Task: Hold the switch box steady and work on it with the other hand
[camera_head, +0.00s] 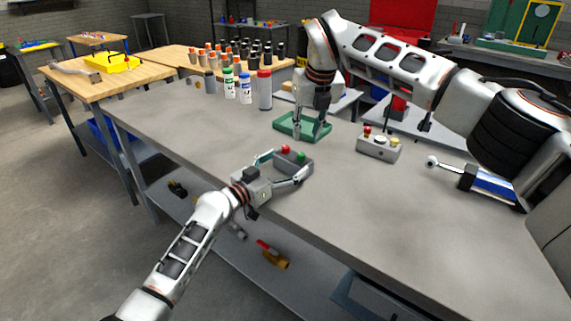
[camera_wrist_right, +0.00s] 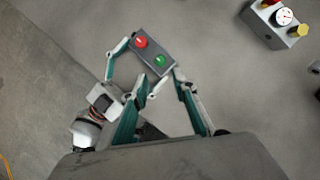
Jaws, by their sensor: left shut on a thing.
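The switch box (camera_head: 293,161) is a small grey box with a red button and a green button on top. It also shows in the right wrist view (camera_wrist_right: 151,52), at the upper middle. My left gripper (camera_head: 291,167) is shut on the switch box, with a finger along each side, near the bench's front edge. Whether the box touches the bench is hard to tell.
A grey box with a gauge and knobs (camera_head: 378,147) stands to the right, also in the wrist view (camera_wrist_right: 275,22). Bottles (camera_head: 264,90) stand at the back left.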

